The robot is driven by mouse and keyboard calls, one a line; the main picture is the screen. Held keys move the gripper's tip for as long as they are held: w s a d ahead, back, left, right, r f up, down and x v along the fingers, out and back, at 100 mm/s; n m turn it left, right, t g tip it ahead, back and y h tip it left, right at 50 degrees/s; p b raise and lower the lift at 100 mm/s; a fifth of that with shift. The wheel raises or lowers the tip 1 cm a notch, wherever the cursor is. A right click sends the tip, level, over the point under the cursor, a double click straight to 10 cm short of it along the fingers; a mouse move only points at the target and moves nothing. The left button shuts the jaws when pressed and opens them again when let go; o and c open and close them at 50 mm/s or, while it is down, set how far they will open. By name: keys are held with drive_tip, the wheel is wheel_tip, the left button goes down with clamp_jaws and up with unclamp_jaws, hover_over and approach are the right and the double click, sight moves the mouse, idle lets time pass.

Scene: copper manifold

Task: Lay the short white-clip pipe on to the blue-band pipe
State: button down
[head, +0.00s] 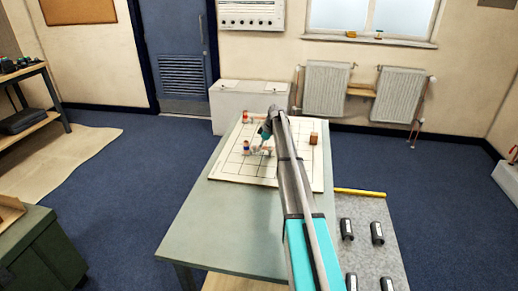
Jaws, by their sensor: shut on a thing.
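A white board (228,169) marked with dark grid lines lies on a grey-green table (195,219). My gripper (266,137) is low over the middle of the board, shut on a small pipe piece with pale and copper colour (265,150), which looks like the short white-clip pipe. It is too small to make out its clip or whether it touches anything below. An upright copper pipe with a blue band, the blue-band pipe (246,147), stands just left of my gripper. My arm hides part of the board to the right.
A grey speckled surface (362,262) with several black holders and a yellow bar (360,193) lies right of the table. The table's left front is clear.

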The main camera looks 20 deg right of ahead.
drive_tip(key=shift+f+b, duration=0.4)
idle(0.4)
drive_tip(key=shift+c, duration=2.2)
unclamp_jaws()
drive_tip(key=shift+r, duration=0.1)
drive_tip(key=shift+s+r+p, duration=0.1)
drive_tip(key=shift+r+p, duration=4.4)
drive_tip(key=shift+p, duration=0.1)
drive_tip(key=s+a+f+m+h, duration=0.15)
drive_tip(key=s+a+m, duration=0.35)
drive_tip(key=s+a, duration=1.4)
drive_tip(key=s+a+m+h, duration=0.1)
drive_tip(key=s+a+m, duration=0.2)
drive_tip(key=s, duration=0.8)
drive_tip(key=s+a+m+h, duration=0.2)
drive_tip(key=s+a, duration=0.3)
drive_tip(key=s, duration=0.7)
drive_tip(key=shift+s+f+m+g, duration=0.15)
drive_tip(key=shift+s+m+g, duration=0.05)
drive_tip(key=shift+m+g, duration=0.2)
